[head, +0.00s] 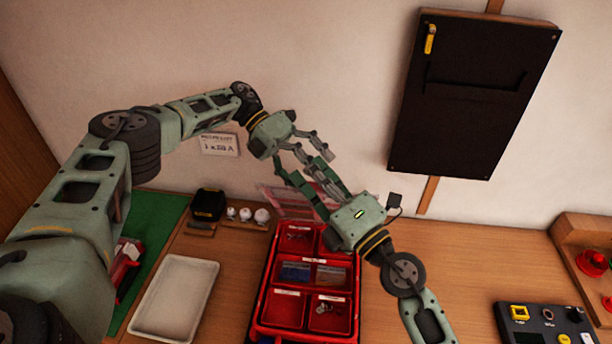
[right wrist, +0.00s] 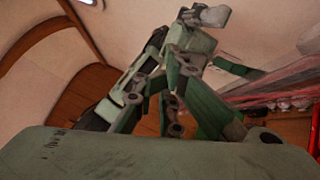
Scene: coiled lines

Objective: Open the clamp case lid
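The clamp case is a red box (head: 258,300) on the table, with labelled compartments whose contents show from above. Its clear, pink-edged lid (head: 276,203) stands raised at the case's back edge, partly hidden by my right gripper. In the right wrist view the clear panel (right wrist: 285,82) is at the right. My right gripper (head: 298,166) is over the case's back end, fingers spread and nothing seen between them. My left gripper (head: 313,153) comes from the upper left, its fingers apart and close to the right gripper's fingers. Whether either touches the lid is unclear.
A white tray (head: 174,298) lies left of the case on the wooden table (head: 455,262). A black-and-yellow item (head: 207,204) and small white knobs (head: 245,214) stand behind it. A control box (head: 545,322) is at right. A black board (head: 475,95) hangs on the wall.

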